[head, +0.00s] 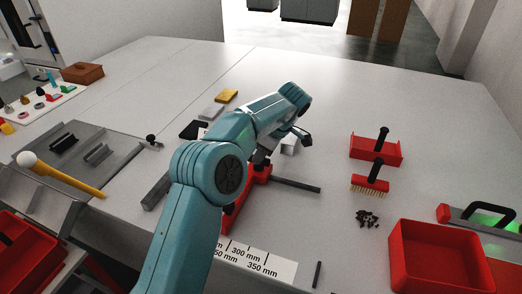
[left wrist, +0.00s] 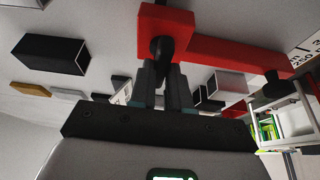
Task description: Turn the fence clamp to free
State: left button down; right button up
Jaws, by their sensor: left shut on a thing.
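A red fence (head: 235,207) stands behind the ruler on the table, partly hidden by my left arm. In the left wrist view it shows as a red bar (left wrist: 235,52) with a red block at one end. A black clamp handle (left wrist: 163,45) sticks out of that block. My left gripper (left wrist: 165,78) is shut on this handle, its two fingers on either side of it. In the head view the left gripper (head: 262,158) is small and mostly hidden by my wrist, so the clamp's turn angle cannot be read there. My right gripper is not in view.
A white ruler strip (head: 255,262) lies in front of the fence. A dark bar (head: 295,185) extends to its right. A grey metal plate (head: 110,150) is at left.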

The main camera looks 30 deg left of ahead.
pick_arm(q)
jog(key=shift+n, duration=0.3)
jog(key=c, duration=1.1)
grip_release()
jog(key=shift+f, duration=0.1)
jog(key=p+v, duration=0.8)
jog(key=v, duration=0.8)
jog(key=shift+r, duration=0.2)
